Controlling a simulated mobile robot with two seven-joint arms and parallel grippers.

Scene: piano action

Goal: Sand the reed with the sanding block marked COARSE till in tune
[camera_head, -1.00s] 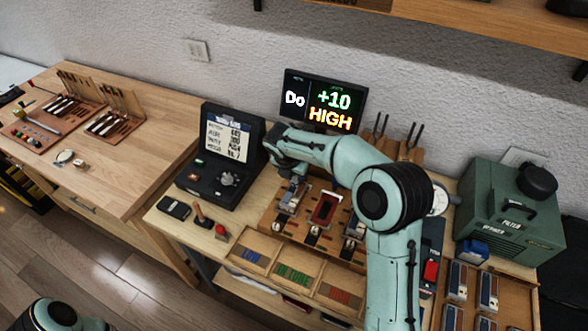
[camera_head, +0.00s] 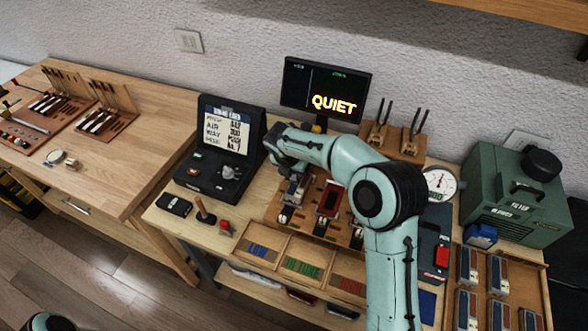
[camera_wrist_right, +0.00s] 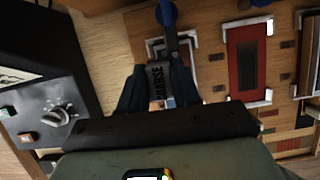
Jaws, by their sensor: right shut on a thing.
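My right gripper (camera_wrist_right: 158,88) is shut on the sanding block (camera_wrist_right: 160,80), a dark block with COARSE in pale letters. In the head view the right gripper (camera_head: 292,172) is low over the left end of the wooden reed board (camera_head: 268,212). A metal-framed holder (camera_wrist_right: 153,47) lies just beyond the block in the wrist view. The reed is not clearly visible; the block and gripper cover that area, so contact cannot be told. The tuner screen (camera_head: 325,92) reads QUIET in orange. My left gripper is out of view.
A black case (camera_head: 222,150) with a dial stands left of the gripper. A red-topped holder (camera_head: 329,198) is close on its right. In front is a tray (camera_head: 270,256) with coloured strips. A gauge (camera_head: 440,184) and green machine (camera_head: 515,195) stand right.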

